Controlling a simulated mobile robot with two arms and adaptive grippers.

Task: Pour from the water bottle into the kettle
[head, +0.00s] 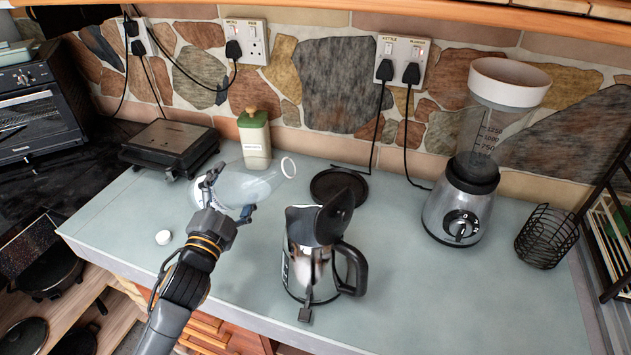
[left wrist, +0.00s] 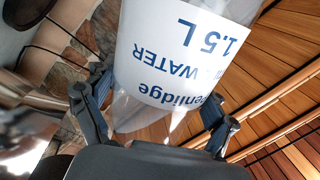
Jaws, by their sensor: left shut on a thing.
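The clear water bottle (head: 250,187) is tilted over nearly on its side, its ringed mouth toward the right of the head view. My left gripper (head: 227,197) is shut around its body. The left wrist view shows the bottle's white label with blue lettering (left wrist: 185,60) between the fingers of that gripper (left wrist: 155,117). The shiny kettle (head: 313,268) stands upright on the counter with its dark lid raised and its handle to the right. The bottle's mouth appears up and left of the kettle's opening. No water stream is visible. My right gripper is not in view.
A black round kettle base (head: 338,188) lies behind the kettle. A white cap (head: 163,237) lies on the counter (head: 400,310) at left. A green-lidded container (head: 254,140), a grill (head: 172,146), a blender (head: 467,195) and a wire basket (head: 545,236) stand around. The front right counter is clear.

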